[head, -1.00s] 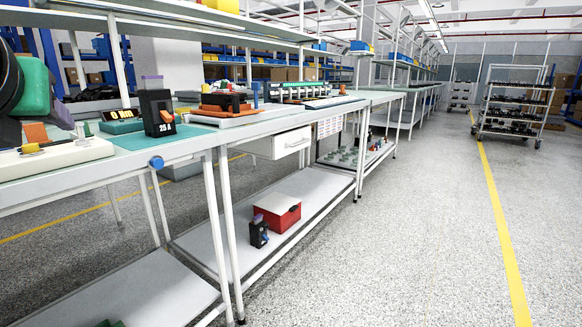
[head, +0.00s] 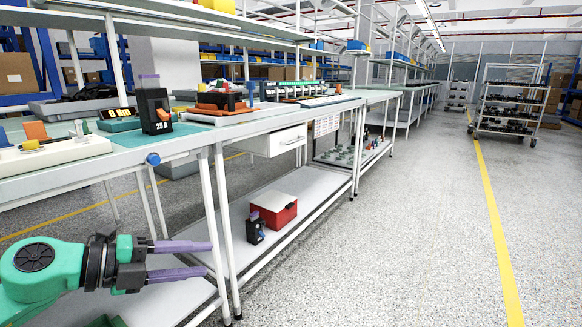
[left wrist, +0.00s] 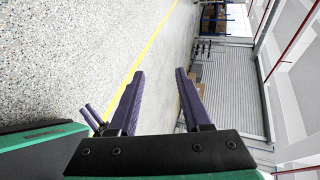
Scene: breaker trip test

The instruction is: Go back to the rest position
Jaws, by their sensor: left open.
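My left gripper (head: 208,259) is in the lower left of the head view, below the workbench top and in front of the lower shelf. Its two purple fingers point right and are apart, with nothing between them. My right gripper is not clearly identifiable in the head view.
The workbench (head: 185,150) runs along the left. A white and red box (head: 274,212) and a second black breaker (head: 255,230) are on its lower shelf (head: 310,187). A wheeled rack (head: 507,105) stands far right. The speckled floor (head: 400,240) at right is clear.

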